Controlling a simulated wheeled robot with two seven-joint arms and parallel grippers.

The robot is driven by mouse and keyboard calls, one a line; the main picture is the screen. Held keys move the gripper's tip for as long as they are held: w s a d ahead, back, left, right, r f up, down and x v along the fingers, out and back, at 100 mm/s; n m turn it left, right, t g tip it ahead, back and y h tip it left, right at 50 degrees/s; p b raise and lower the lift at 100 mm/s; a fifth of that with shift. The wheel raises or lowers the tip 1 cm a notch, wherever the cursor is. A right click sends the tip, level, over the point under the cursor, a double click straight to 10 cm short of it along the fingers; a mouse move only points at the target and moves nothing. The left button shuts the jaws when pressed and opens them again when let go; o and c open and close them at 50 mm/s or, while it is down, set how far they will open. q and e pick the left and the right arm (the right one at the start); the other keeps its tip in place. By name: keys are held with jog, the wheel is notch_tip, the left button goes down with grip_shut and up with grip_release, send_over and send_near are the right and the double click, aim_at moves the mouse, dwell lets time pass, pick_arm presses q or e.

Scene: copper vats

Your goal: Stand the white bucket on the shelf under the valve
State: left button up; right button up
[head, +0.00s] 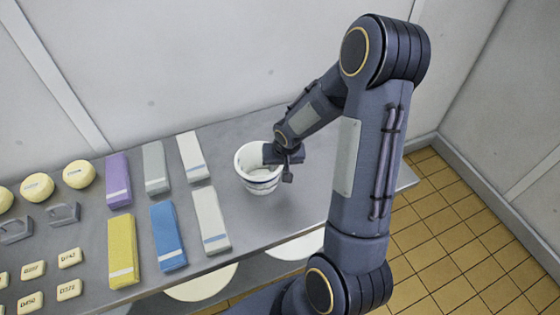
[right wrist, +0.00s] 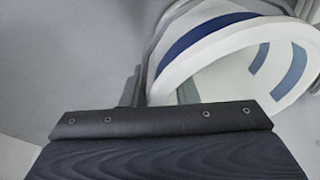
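The white bucket (head: 262,186), with a blue band, stands upright on the grey table (head: 300,212) in the head view. In the right wrist view the bucket (right wrist: 225,40) fills the upper right, its rim and inner wall showing. My right gripper (head: 284,170) is at the bucket's right rim. In the right wrist view, one finger of the gripper (right wrist: 160,92) is outside the rim and the other inside, with the wall between them. The fingers look apart, with space around the wall. My left gripper is not in view. No valve or shelf shows.
Purple, grey, white, yellow and blue blocks (head: 168,236) lie left of the bucket. Farther left are round cheese-like pieces (head: 38,187), small labelled blocks (head: 70,257) and grey metal pieces (head: 64,213). Round white seats (head: 200,284) sit below the front edge. Tiled floor (head: 440,235) is free at right.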

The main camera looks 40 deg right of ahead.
jog(key=v, duration=1.2)
jog(key=s+a+r+n+t+y, duration=0.1)
jog(key=s+a+r, duration=0.5)
jog(key=s+r, duration=0.1)
jog(key=shift+s+n+y, duration=0.3)
jog(key=shift+s, duration=0.1)
jog(key=shift+o, duration=0.4)
jog(key=s+a+r+n+t+y, duration=0.1)
jog(key=s+a+r+n+y, duration=0.1)
jog(key=s+a, duration=0.4)
jog(key=shift+s+a+t, duration=0.25)
jog(key=shift+s+t, duration=0.05)
jog(key=shift+s, duration=0.7)
jog(key=n+g+h+b, duration=0.3)
jog(key=h+b, duration=0.2)
jog(key=b, duration=0.3)
send_near(244, 180)
jog(key=shift+w+d+f, duration=0.1)
jog(key=shift+w+d, duration=0.15)
jog(key=shift+d, duration=0.2)
jog(key=shift+w+f, duration=0.35)
jog(key=shift+f, duration=0.25)
jog(key=x, duration=0.5)
jog(key=shift+s+a+f+p, duration=0.15)
jog(key=shift+s+f+p, duration=0.1)
jog(key=shift+f+p, duration=0.1)
jog(key=shift+w+f, duration=0.2)
jog(key=shift+f, duration=0.35)
grip_shut()
